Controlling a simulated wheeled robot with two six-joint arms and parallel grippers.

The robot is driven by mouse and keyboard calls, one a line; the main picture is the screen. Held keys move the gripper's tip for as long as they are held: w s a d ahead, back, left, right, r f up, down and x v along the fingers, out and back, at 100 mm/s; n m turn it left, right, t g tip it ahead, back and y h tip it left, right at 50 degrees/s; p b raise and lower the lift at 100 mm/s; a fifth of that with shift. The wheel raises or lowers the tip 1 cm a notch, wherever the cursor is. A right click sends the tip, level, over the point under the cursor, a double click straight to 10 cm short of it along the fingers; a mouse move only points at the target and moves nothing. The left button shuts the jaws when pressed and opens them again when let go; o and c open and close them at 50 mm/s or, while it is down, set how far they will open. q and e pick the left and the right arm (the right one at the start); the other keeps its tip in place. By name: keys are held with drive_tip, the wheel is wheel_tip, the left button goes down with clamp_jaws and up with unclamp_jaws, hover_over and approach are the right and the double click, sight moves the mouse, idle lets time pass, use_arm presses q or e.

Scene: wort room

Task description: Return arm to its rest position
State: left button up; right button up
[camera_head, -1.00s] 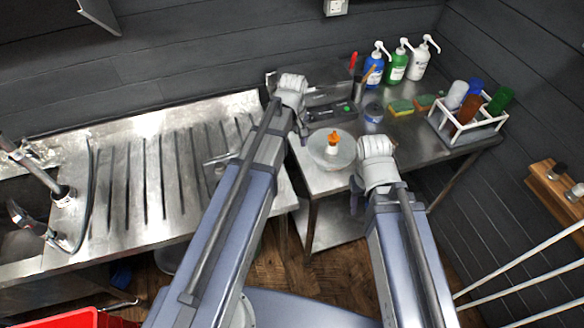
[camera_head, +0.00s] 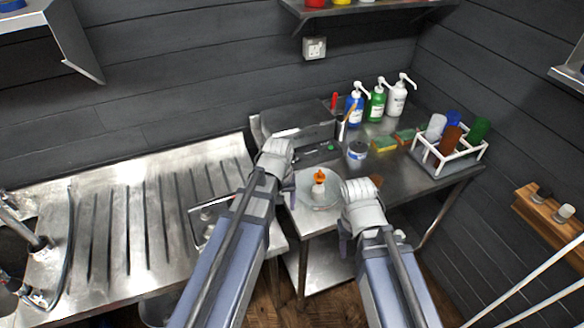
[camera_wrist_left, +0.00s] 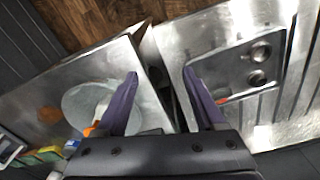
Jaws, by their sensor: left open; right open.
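My left gripper (camera_head: 290,196) is beside the left edge of the steel side table, mostly hidden behind its wrist in the head view. In the left wrist view its two purple fingers (camera_wrist_left: 160,74) are apart, with nothing between them. My right arm reaches to the table's front edge; its gripper (camera_head: 345,245) points down there, partly hidden by the wrist. Between the arms, a pale round dish (camera_head: 312,200) holds a small white bottle with an orange top (camera_head: 319,184). The left wrist view shows the dish (camera_wrist_left: 82,98) left of the fingers.
The ribbed steel drainer (camera_head: 140,220) lies left. The side table carries a grey boxy machine (camera_head: 298,125), pump bottles (camera_head: 376,104), sponges (camera_head: 385,145), a blue-white tub (camera_head: 357,150) and a white rack of coloured cups (camera_head: 447,165). A wooden wall shelf (camera_head: 545,215) is at right.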

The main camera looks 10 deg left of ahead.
use_arm(q)
drive_tip(key=s+d+f+m+y+b, duration=0.1)
drive_tip(key=s+d+f+m+b, duration=0.2)
drive_tip(key=s+d+m, duration=0.4)
drive_tip(key=s+d, duration=0.3)
drive_tip(key=shift+s+f+m+g+b, duration=0.25)
drive_tip(key=shift+m+g+b, duration=0.05)
